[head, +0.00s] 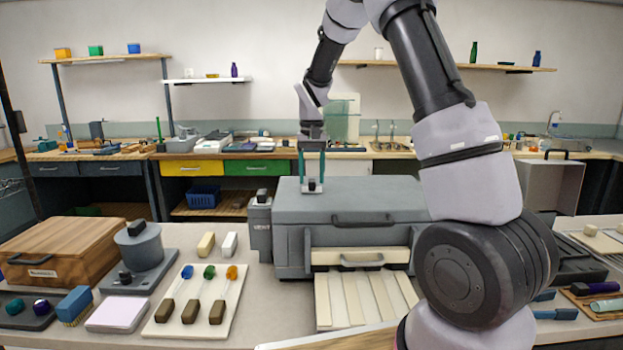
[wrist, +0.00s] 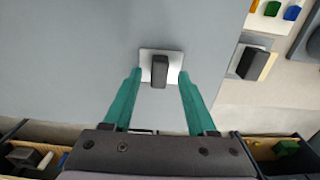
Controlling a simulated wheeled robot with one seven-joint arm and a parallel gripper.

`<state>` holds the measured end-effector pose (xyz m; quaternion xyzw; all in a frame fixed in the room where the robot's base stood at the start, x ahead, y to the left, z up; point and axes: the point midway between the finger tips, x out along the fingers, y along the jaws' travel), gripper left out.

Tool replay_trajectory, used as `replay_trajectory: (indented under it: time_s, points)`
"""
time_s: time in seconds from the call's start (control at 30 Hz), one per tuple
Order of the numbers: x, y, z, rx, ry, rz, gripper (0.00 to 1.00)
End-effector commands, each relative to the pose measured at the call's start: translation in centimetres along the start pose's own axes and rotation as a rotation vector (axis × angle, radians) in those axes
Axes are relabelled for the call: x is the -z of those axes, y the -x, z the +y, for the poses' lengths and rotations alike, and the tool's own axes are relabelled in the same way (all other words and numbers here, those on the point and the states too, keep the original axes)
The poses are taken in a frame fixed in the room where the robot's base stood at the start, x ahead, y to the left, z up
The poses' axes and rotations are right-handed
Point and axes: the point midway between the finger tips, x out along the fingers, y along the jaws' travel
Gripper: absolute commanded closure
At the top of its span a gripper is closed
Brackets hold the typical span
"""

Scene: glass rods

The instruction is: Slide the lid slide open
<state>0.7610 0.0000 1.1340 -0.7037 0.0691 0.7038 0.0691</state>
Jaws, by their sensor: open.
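The lid slide appears to be a small dark knob on a pale metal plate (wrist: 160,70), set on top of the large grey box (head: 350,200). In the head view the knob (head: 312,187) is near the back left of the box top. My gripper (head: 312,178) points down over it, with its two teal fingers apart. In the wrist view one fingertip is on each side of the knob, with a gap on both sides. I cannot tell how far the fingertips are above the box top.
A grey unit marked VENT (head: 261,228) stands against the box's left side. The box front has a dark handle (head: 362,219) and a cream slatted tray (head: 366,300) below.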

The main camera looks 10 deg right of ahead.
Motion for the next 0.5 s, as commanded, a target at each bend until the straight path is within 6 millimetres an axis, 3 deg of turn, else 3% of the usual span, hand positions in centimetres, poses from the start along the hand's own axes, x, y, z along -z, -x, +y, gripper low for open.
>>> replay_trajectory:
  time_s: [0.4,0.47,0.5]
  points:
    - [-0.02,-1.06,0.03,0.000,0.000,0.000,0.43]
    - [-0.03,-1.06,0.02,0.000,0.000,0.000,0.62]
    - [-0.03,-1.05,0.02,0.000,0.000,0.000,0.77]
